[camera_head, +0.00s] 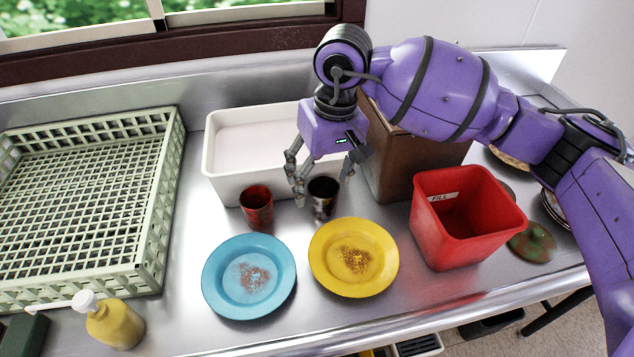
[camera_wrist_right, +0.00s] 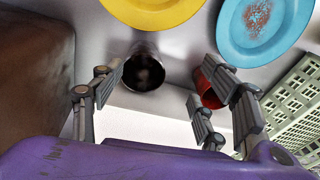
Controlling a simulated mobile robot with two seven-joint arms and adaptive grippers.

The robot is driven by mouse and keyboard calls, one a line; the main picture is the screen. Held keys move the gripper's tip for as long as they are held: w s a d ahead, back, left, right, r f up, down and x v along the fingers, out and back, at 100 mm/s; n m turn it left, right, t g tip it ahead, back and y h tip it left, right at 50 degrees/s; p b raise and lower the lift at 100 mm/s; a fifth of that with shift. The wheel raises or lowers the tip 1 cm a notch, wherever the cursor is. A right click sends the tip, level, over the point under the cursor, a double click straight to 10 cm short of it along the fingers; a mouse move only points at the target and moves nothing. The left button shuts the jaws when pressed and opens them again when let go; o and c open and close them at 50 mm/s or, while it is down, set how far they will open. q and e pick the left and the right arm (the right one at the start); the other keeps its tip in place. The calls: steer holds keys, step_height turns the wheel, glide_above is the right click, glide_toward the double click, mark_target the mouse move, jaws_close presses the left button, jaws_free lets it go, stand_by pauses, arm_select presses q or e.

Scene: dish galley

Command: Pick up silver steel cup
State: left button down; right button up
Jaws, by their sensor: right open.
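The silver steel cup (camera_head: 322,198) stands upright on the steel counter, just behind the yellow plate. Its dark inside and stains show. My right gripper (camera_head: 322,182) is open above and a little behind the cup, with fingers spread to either side. In the right wrist view the cup (camera_wrist_right: 145,70) shows between and beyond the open fingers (camera_wrist_right: 165,100), nearer the left finger. A red cup (camera_head: 257,206) stands to its left, and in the right wrist view it shows (camera_wrist_right: 209,88) partly behind a finger. My left gripper is not in view.
A blue plate (camera_head: 249,277) and a yellow plate (camera_head: 354,258) lie in front. A white tub (camera_head: 222,168) is behind, a brown box (camera_head: 396,160) and red bin (camera_head: 468,216) are right. A green rack (camera_head: 160,217) and yellow bottle (camera_head: 116,326) are left.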

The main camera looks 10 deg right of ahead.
mark_target(325, 187)
steer(key=shift+n+t+h, duration=0.3)
steer(key=shift+h, duration=0.2)
steer(key=w+f, duration=0.1)
steer(key=f, duration=0.1)
steer(key=w+d+f, duration=0.1)
steer(key=f, duration=0.1)
steer(key=w+f+p, duration=0.1)
steer(key=f, duration=0.1)
steer(key=shift+d, duration=0.25)
steer(key=shift+c, duration=0.4)
steer(key=c, duration=1.1)
